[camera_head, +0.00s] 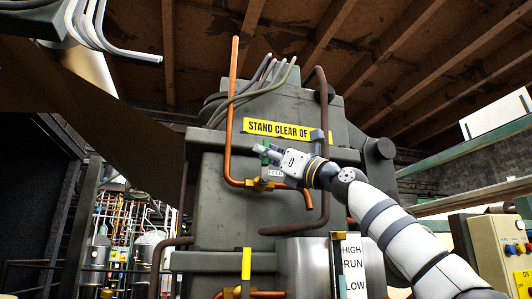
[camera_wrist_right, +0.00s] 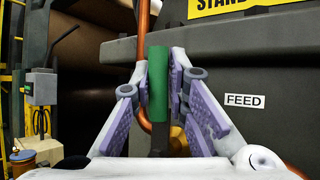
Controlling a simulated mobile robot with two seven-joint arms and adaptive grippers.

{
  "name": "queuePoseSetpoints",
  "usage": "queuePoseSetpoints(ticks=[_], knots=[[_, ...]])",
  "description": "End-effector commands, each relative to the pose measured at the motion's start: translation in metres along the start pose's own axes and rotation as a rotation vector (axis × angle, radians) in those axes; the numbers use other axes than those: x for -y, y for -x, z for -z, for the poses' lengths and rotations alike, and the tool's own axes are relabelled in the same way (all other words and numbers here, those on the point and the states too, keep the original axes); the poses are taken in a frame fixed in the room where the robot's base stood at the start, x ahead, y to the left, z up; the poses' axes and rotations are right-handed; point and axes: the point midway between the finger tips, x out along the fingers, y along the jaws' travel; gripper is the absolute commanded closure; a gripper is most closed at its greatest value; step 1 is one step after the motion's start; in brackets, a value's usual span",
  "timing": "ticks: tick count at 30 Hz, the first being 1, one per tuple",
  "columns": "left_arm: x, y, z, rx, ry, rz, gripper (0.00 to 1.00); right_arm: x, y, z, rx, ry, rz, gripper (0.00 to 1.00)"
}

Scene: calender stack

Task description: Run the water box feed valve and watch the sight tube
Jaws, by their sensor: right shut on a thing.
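My right gripper (camera_head: 262,150) reaches in from the right to the grey machine's front. It is shut on the green valve handle (camera_wrist_right: 158,85), which stands upright between its pads in the right wrist view. The handle sits at the copper pipe, above a brass-coloured valve body (camera_head: 260,184). A white FEED label (camera_wrist_right: 245,101) is right of the handle. A white plate marked HIGH, RUN and LOW (camera_head: 352,266) is at the lower middle. A thin upright strip, perhaps the sight tube (camera_head: 341,282), stands along its left edge; its level is too small to read. My left gripper is out of view.
A yellow STAND CLEAR sign (camera_head: 276,127) is above the gripper. A copper pipe (camera_head: 233,90) rises just left, and a brown bent pipe (camera_head: 324,100) runs close on the right. A beige control box (camera_head: 490,255) with buttons stands lower right.

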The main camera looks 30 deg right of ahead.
Motion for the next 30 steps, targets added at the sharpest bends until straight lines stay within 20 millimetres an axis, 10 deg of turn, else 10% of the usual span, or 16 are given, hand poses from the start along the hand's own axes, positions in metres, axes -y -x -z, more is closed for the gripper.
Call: queuePoseSetpoints(ticks=[3,14,30], knots=[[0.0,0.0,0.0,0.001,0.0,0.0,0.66,-0.002,-0.001,0.002,-0.003,-0.005,-0.004,0.66],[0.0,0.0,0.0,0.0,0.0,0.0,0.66,0.001,0.004,-0.001,0.001,0.002,0.002,0.66],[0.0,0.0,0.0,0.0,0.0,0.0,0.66,0.0,0.112,0.0,0.0,-0.001,0.0,0.66]])
